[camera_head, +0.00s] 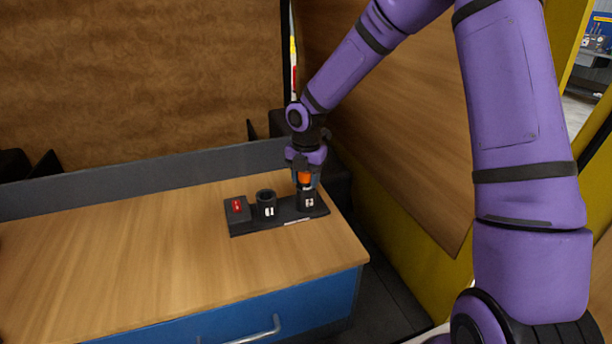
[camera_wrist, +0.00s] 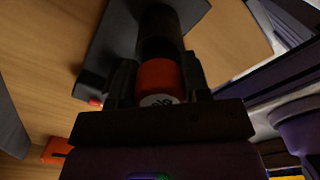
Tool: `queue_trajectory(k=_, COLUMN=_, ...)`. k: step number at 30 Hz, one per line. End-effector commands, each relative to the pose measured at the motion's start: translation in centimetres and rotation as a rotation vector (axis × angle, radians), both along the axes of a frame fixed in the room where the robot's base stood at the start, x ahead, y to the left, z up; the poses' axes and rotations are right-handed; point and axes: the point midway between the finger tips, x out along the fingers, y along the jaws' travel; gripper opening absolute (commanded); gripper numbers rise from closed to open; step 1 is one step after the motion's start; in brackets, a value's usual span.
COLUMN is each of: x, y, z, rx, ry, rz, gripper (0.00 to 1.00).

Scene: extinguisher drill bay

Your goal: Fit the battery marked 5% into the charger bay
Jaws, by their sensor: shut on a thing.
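My gripper (camera_head: 305,172) is over the right end of the dark charger base (camera_head: 284,217) and points down. It is shut on an orange battery (camera_head: 304,178), right above the right-hand charger bay (camera_head: 308,202). How far the battery sits inside that bay cannot be told. In the wrist view the orange battery (camera_wrist: 158,77) is between the fingers, with a pale end label (camera_wrist: 158,101) whose mark is only partly readable. The other bay (camera_head: 267,204), a black cup to the left, looks empty.
The wooden tabletop (camera_head: 130,250) is clear to the left. A grey ledge (camera_head: 130,187) runs along the back. An orange object (camera_wrist: 57,150) shows at the lower left of the wrist view.

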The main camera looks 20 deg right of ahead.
Motion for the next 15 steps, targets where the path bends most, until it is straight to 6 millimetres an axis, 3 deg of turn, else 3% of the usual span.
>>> queue_trajectory(k=15, x=-0.01, y=-0.01, z=-0.76, rx=0.0, ry=0.0, rz=-0.001, gripper=0.16)
